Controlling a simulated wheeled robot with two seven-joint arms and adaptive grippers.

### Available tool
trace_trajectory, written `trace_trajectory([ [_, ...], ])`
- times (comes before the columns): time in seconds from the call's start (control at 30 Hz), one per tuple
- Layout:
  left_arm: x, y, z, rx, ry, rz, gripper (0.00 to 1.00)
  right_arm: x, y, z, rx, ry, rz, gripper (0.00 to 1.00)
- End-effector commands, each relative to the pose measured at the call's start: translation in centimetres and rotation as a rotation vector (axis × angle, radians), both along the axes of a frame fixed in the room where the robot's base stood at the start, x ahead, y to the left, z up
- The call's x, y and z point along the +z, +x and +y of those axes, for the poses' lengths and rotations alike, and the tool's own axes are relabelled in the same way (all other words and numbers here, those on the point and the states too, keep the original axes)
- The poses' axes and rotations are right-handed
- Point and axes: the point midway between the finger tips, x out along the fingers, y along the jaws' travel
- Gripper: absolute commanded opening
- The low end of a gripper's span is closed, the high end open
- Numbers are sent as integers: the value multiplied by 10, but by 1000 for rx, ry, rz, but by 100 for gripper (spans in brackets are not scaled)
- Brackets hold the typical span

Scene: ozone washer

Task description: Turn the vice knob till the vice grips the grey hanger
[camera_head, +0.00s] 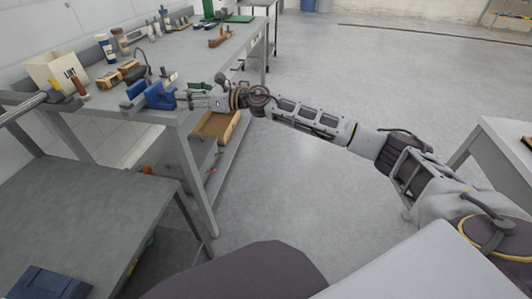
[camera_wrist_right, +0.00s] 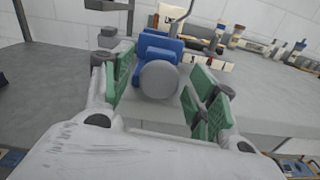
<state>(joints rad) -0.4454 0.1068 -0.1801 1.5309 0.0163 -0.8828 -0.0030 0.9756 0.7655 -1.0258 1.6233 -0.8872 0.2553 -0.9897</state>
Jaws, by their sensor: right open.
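The blue vice (camera_head: 157,96) is on the front end of the workbench. It also shows in the right wrist view (camera_wrist_right: 152,42), with its round grey knob (camera_wrist_right: 160,80) facing the camera. My right gripper (camera_head: 184,98) is at the knob side of the vice. In the wrist view its green-padded fingers (camera_wrist_right: 162,82) are open, one on each side of the knob, with visible gaps. A thin curved grey piece (camera_wrist_right: 184,16) rises behind the vice; it may be the grey hanger. Whether the vice jaws touch it is hidden. My left gripper is not in view.
A cream box (camera_head: 58,72), bottles (camera_head: 106,47) and small blocks (camera_head: 108,79) stand on the workbench (camera_head: 190,60) beyond the vice. A lower grey table (camera_head: 85,215) is at the front left. A wooden tray (camera_head: 216,128) is below the bench.

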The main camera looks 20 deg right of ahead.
Motion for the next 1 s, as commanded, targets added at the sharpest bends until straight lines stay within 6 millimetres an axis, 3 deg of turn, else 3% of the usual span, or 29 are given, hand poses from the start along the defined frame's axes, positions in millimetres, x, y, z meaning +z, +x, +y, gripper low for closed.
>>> trace_trajectory([
  [0.33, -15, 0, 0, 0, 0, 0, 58, -1, 0, -1, -1, -56, -78, 59],
  [1.0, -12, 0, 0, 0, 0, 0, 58, -1, -38, -53, -2, -55, -74, 59],
])
